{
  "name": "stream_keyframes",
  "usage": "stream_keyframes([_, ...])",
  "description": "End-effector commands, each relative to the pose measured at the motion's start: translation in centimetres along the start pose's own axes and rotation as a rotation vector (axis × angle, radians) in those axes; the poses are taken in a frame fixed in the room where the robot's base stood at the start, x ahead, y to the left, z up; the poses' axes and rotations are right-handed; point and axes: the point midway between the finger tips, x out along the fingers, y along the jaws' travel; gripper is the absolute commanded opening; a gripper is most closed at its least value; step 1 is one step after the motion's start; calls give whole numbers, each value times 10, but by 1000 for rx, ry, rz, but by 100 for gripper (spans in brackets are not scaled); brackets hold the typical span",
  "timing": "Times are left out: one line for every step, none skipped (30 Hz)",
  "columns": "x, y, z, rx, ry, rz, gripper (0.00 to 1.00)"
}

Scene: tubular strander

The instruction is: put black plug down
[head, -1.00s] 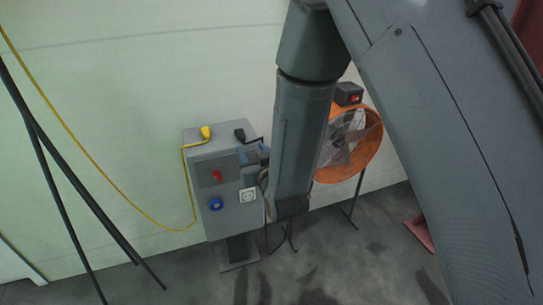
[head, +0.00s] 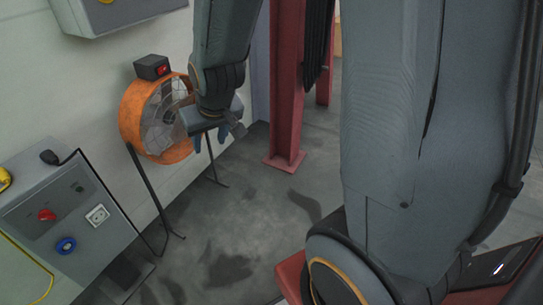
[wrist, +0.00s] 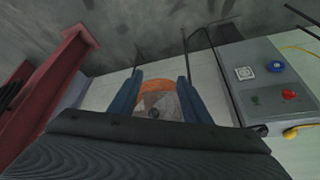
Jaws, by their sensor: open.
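The black plug (head: 50,157) lies on top of the grey control box (head: 28,172), near its back edge, with its black cable running over the box's side. In the wrist view the plug (wrist: 262,130) is a small dark shape at the lower right. My gripper (head: 210,139) is open and empty, its two blue fingers apart, well to the right of the box. In the wrist view the gripper (wrist: 160,80) has the fan in the gap between its fingers.
A yellow plug (head: 4,179) lies on the same box top. The box front has a red switch (head: 46,214), a white socket (head: 97,214) and a blue socket (head: 66,245). An orange fan (head: 135,115) and a red post (head: 287,90) stand near my gripper.

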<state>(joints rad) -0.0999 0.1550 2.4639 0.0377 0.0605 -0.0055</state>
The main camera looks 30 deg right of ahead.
Motion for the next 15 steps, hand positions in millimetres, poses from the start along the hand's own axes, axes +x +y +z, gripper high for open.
stream_keyframes([-19,23,20,43,-67,21,44])
stream_keyframes([-29,33,33,64,-113,30,44])
stream_keyframes([-42,44,51,92,-170,40,44])
stream_keyframes([-52,52,64,112,-211,46,44])
stream_keyframes([-61,58,76,131,-249,51,44])
stream_keyframes([-72,64,90,154,-295,56,44])
stream_keyframes([-80,68,101,169,-326,59,44])
stream_keyframes([-87,71,110,183,-354,62,44])
stream_keyframes([-95,74,119,197,-384,64,44])
stream_keyframes([-100,76,126,207,-404,65,44])
stream_keyframes([-104,77,131,214,-421,66,44])
stream_keyframes([-108,78,136,221,-437,66,44])
stream_keyframes([-111,79,139,224,-445,66,44])
stream_keyframes([-112,79,141,227,-452,67,44])
stream_keyframes([-113,79,142,229,-458,66,44])
